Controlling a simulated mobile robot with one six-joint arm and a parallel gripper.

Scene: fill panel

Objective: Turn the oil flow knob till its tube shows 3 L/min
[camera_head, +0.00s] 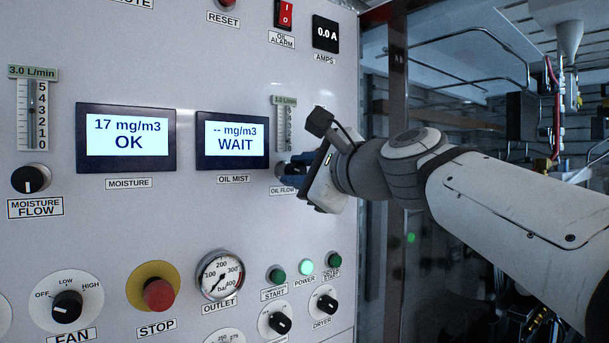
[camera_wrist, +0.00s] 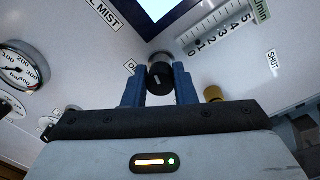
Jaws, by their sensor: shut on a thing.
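The oil flow tube (camera_head: 282,127) is at the right of the panel in the head view, with a green plate above it that seems to read 1.0 L/min. It also shows at the upper right of the wrist view (camera_wrist: 218,27), where its float is too small to read. The oil flow knob (camera_wrist: 158,75) is black, with a light pointer line, at the middle of the wrist view. My gripper (camera_wrist: 160,92) has its blue fingers on both sides of the knob and is shut on it. In the head view my gripper (camera_head: 290,168) hides the knob.
The oil mist display (camera_head: 232,141) reads WAIT, left of my gripper. The moisture flow knob (camera_head: 31,179) and its tube at 3.0 L/min are at the far left. A brass-coloured fitting (camera_wrist: 213,94) sits close to the right finger. Buttons and the outlet gauge (camera_head: 220,275) are below.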

